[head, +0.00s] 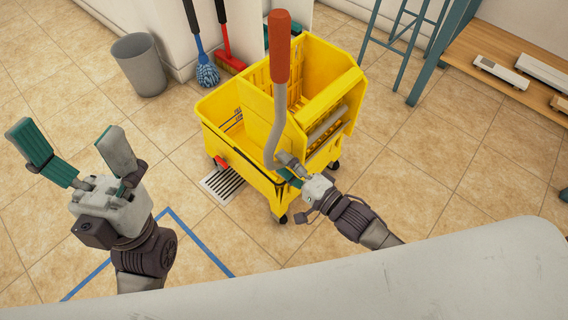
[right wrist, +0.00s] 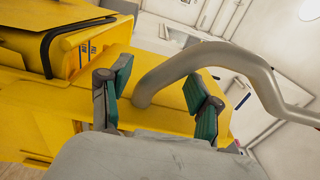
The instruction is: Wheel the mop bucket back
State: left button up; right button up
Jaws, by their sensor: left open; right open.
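The yellow mop bucket (head: 246,178) stands upright on the tiled floor in the head view, with its wringer (head: 330,92) on top. A grey bent lever (head: 280,120) with a red-orange grip (head: 279,45) rises from the wringer's near side. My right gripper (head: 289,171) is at the lower end of this lever, at the bucket's near side. In the right wrist view its open fingers (right wrist: 160,95) stand on either side of the lever (right wrist: 185,65), apart from it as far as I can tell. My left gripper (head: 76,155) is open and empty, left of the bucket.
A blue tape outline (head: 201,246) marks the floor near me, and a floor drain (head: 222,184) lies by the bucket. A grey bin (head: 140,64), a blue mop (head: 207,74) and a red broom (head: 228,60) stand behind. A wooden shelf (head: 500,50) is at right.

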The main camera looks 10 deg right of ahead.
jog(key=shift+x, duration=0.8)
grip_shut()
